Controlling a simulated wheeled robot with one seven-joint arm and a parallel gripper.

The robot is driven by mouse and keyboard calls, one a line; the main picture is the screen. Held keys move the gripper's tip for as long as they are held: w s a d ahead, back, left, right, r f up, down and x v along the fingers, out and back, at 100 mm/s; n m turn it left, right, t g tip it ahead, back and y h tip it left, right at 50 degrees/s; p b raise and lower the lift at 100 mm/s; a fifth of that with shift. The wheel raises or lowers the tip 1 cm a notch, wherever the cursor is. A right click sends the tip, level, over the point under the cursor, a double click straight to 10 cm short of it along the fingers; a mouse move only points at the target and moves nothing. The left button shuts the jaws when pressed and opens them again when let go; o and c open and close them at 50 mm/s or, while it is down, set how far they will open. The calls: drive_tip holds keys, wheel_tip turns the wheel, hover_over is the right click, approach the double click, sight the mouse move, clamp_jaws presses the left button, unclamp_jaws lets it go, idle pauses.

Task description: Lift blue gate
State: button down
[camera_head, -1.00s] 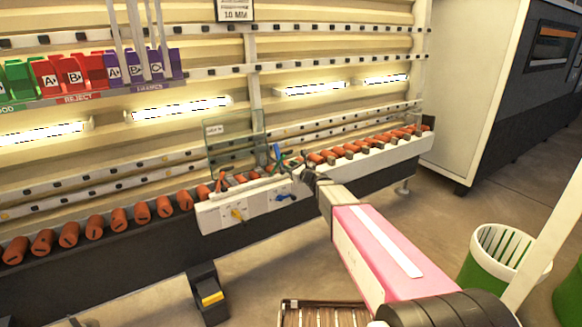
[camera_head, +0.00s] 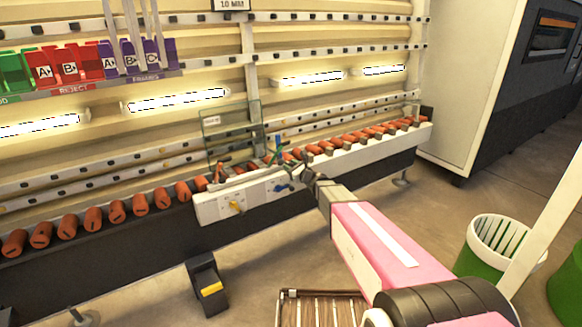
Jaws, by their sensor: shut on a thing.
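The blue gate (camera_head: 278,145) is a small upright blue piece on the roller conveyor, beside thin green parts, left of centre of the conveyor's right half. My gripper (camera_head: 297,168) is at the conveyor, just right of and below the gate. Its fingers look dark and small, and they are shut on what appears to be the blue gate. The exact contact is hidden by the fingers and the small size. A blue lever (camera_head: 283,188) sits on the white front panel (camera_head: 215,208), below the gripper, with a yellow lever (camera_head: 237,206) to its left.
A clear panel (camera_head: 231,133) stands upright behind the conveyor, left of the gate. Orange rollers (camera_head: 139,204) run along both sides. A black foot pedal (camera_head: 207,284) and a slatted crate (camera_head: 320,310) are on the floor. A green and white bin (camera_head: 497,245) stands right.

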drive_tip(key=shift+a+f, duration=0.1)
drive_tip(key=c, duration=0.8)
unclamp_jaws()
drive_tip(key=shift+s, duration=0.1)
drive_tip(key=v, duration=1)
drive_tip(key=shift+s+d, duration=0.25)
drive_tip(key=shift+s, duration=0.1)
